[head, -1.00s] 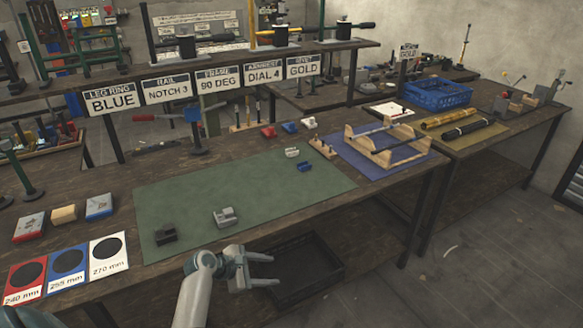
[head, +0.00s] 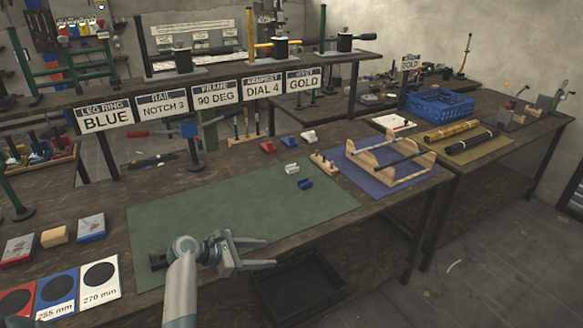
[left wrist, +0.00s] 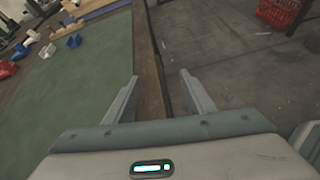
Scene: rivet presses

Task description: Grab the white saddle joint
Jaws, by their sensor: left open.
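A small white joint (head: 292,169) lies on the green mat (head: 240,208), beside a small blue joint (head: 305,184). Another white piece (head: 308,137) lies on the wooden table behind the mat; I cannot tell which white piece is the saddle joint. My left gripper (head: 272,252) is open and empty above the mat's front edge, nearer than both white pieces and apart from them. In the left wrist view its fingers (left wrist: 160,78) are spread over the table edge, and the mat's white joint (left wrist: 48,50) is at upper left. My right gripper is not in view.
A dark joint (head: 157,261) shows partly behind my left arm. A red piece (head: 268,147) and another blue piece (head: 290,141) lie behind the mat. A wooden frame (head: 390,160) stands on a purple mat at right. A black crate (head: 300,282) sits below the table edge.

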